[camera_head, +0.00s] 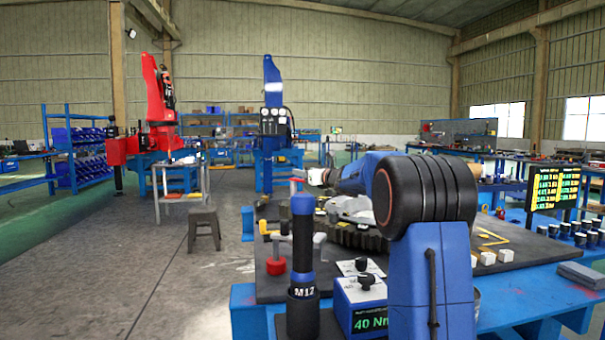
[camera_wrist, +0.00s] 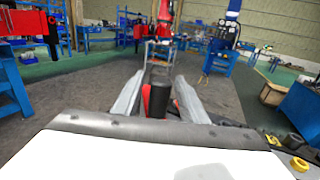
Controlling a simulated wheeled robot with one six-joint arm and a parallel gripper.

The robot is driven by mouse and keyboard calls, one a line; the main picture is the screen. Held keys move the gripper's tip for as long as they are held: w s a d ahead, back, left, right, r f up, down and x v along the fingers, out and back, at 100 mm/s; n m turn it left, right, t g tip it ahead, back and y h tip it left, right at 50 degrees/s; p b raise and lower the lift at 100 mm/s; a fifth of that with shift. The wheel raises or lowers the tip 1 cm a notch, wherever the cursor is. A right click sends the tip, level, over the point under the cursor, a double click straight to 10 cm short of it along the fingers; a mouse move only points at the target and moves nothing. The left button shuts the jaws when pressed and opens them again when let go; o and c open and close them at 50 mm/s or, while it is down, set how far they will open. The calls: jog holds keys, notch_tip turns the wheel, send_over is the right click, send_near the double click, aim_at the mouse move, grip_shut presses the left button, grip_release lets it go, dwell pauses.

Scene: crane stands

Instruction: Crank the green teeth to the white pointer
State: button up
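In the wrist view my gripper (camera_wrist: 158,92) has its two grey fingers spread. A black cylinder (camera_wrist: 158,100), which looks like a handle grip, stands between them with a gap visible on each side. Red parts show behind it. In the head view my gripper (camera_head: 308,178) is small and partly hidden by my arm, above the bench. A dark toothed wheel (camera_head: 352,237) lies on the bench, partly behind my arm. I cannot make out green teeth or a white pointer. A grey lever and red knob (camera_head: 276,266) stand at the bench's left edge.
A blue and black M12 tool (camera_head: 303,245) stands upright at the front, beside a blue torque box (camera_head: 361,305). White cubes (camera_head: 488,258) and a lit display (camera_head: 555,187) are on the right. The floor (camera_head: 150,270) left of the bench is open around a stool (camera_head: 204,228).

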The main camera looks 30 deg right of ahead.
jog(key=shift+w+a, duration=0.1)
jog(key=shift+w, duration=0.6)
jog(key=shift+c, duration=0.6)
grip_shut()
